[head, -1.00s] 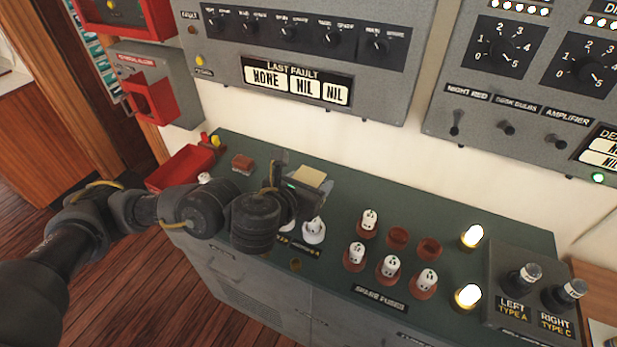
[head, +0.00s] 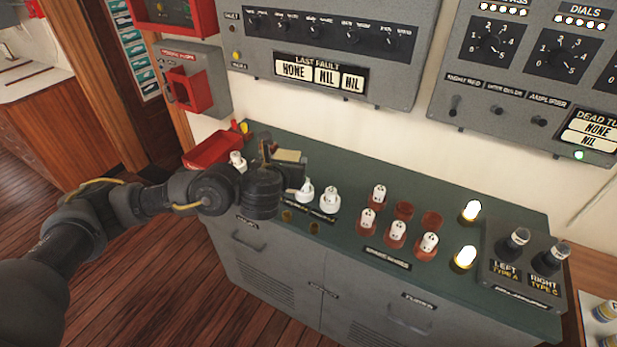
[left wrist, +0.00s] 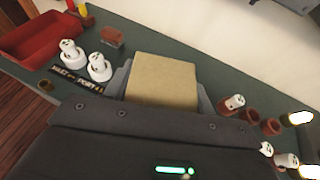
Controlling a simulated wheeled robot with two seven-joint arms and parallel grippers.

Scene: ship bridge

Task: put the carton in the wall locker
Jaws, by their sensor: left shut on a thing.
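The carton is a small tan box (head: 289,156), held in my left gripper (head: 281,165) above the left part of the green bench top. The left wrist view shows the carton (left wrist: 160,80) between the two dark fingers, its broad tan face toward the camera. My left gripper is shut on it; the arm hides part of the bench behind. My right gripper is not in view. I cannot clearly make out a wall locker; a grey wall box with a red front (head: 188,90) hangs at the upper left.
The green bench top (head: 340,160) carries white fuses (head: 329,200), brown sockets (head: 404,210), lit lamps (head: 465,257) and a handle box (head: 520,260). A red tray (head: 212,150) sits at its left end. Grey wall panels (head: 400,75) hang above.

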